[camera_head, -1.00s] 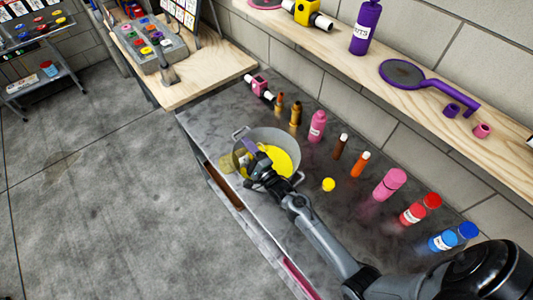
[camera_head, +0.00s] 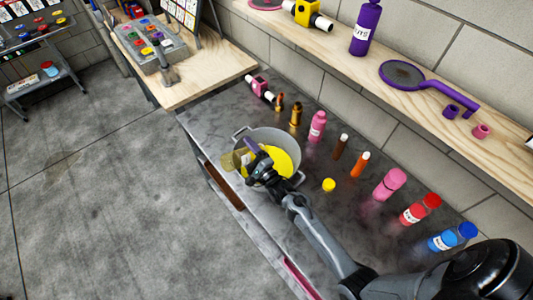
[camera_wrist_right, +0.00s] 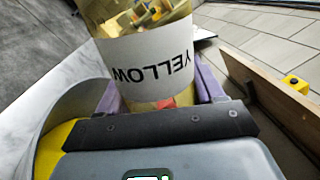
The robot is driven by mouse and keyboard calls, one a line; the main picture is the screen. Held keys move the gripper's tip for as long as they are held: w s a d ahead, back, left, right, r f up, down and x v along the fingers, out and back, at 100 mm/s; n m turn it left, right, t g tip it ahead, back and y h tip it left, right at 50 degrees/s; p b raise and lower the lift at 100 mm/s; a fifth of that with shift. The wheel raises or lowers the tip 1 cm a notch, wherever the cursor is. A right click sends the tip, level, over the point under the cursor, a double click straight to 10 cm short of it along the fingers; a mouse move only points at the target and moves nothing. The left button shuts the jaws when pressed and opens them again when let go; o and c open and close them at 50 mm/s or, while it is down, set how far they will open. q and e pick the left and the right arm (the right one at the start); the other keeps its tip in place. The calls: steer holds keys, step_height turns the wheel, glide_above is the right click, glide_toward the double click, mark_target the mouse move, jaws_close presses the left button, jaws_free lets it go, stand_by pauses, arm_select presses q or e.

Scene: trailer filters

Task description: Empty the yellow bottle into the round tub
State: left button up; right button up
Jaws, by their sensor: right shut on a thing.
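The round grey tub (camera_head: 293,138) stands on the grey counter with a yellow mass inside. It also shows at the left of the right wrist view (camera_wrist_right: 62,105). My right gripper (camera_head: 251,150) is over the tub's left part, shut on the yellow bottle (camera_head: 229,161). In the right wrist view the bottle (camera_wrist_right: 150,52) is see-through, with a white YELLOW label upside down and yellowish bits inside. It sits between the purple fingers of my gripper (camera_wrist_right: 158,92). The bottle is tilted; its mouth is hidden. A yellow cap (camera_head: 329,185) lies on the counter. My left gripper is out of view.
Behind and right of the tub stand several bottles, including a pink one (camera_head: 317,127), an orange one (camera_head: 360,164) and a red one (camera_head: 414,214). A wooden shelf (camera_head: 372,40) runs above the counter (camera_head: 215,112) along the wall.

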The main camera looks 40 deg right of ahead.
steer(key=shift+s+d, duration=0.1)
steer(key=shift+d, duration=0.05)
steer(key=shift+r+m+p, duration=0.2)
steer(key=shift+m+p, duration=0.1)
steer(key=shift+p, duration=0.05)
steer(key=shift+d, duration=0.15)
steer(key=shift+r+m, duration=0.15)
steer(key=shift+m, duration=0.15)
steer(key=shift+d+p, duration=0.15)
steer(key=shift+p, duration=0.3)
steer(key=shift+r+m, duration=0.1)
steer(key=shift+m, duration=0.2)
steer(key=shift+d+p, duration=0.1)
steer(key=shift+p, duration=0.2)
steer(key=shift+r+m, duration=0.15)
steer(key=shift+m, duration=0.15)
